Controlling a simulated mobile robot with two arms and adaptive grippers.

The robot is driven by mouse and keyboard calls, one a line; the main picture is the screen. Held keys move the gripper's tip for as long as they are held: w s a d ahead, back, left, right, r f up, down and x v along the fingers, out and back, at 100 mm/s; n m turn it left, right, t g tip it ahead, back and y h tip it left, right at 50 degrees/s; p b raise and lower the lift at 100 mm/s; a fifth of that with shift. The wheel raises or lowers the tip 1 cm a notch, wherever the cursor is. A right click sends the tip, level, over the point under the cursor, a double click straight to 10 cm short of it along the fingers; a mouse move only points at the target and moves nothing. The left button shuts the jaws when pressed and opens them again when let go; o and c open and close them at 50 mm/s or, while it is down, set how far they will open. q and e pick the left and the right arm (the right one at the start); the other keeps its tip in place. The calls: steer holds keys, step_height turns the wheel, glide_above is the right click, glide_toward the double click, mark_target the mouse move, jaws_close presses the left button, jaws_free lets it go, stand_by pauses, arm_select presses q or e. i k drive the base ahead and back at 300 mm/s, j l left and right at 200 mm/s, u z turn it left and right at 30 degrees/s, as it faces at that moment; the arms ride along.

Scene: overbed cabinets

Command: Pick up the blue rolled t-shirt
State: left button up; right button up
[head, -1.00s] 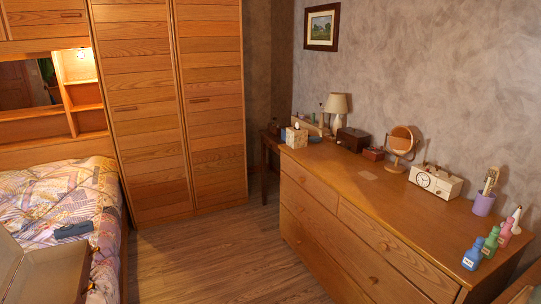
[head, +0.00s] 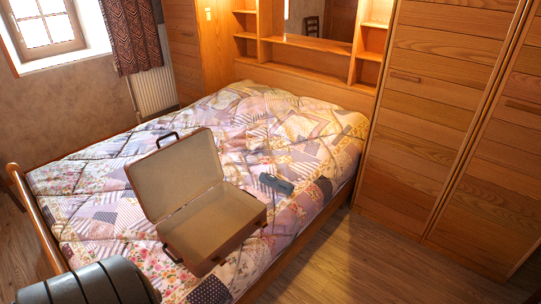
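The blue rolled t-shirt (head: 276,184) lies on the patchwork quilt of the bed (head: 250,135), just behind and to the right of an open suitcase. It is a small dark blue-grey roll. Neither of my grippers shows in the head view, so I cannot see whether they are open or shut.
The open suitcase (head: 228,222) lies empty on the bed, its lid (head: 176,172) raised toward the left. Tall wooden wardrobe doors (head: 425,110) stand to the right of the bed. Clear wooden floor (head: 370,255) lies in front of them.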

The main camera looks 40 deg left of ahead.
mark_target(285, 187)
steer(key=i+u, duration=0.15)
steer(key=i, duration=0.8)
steer(key=i+l+u, duration=0.15)
steer(key=i, duration=0.75)
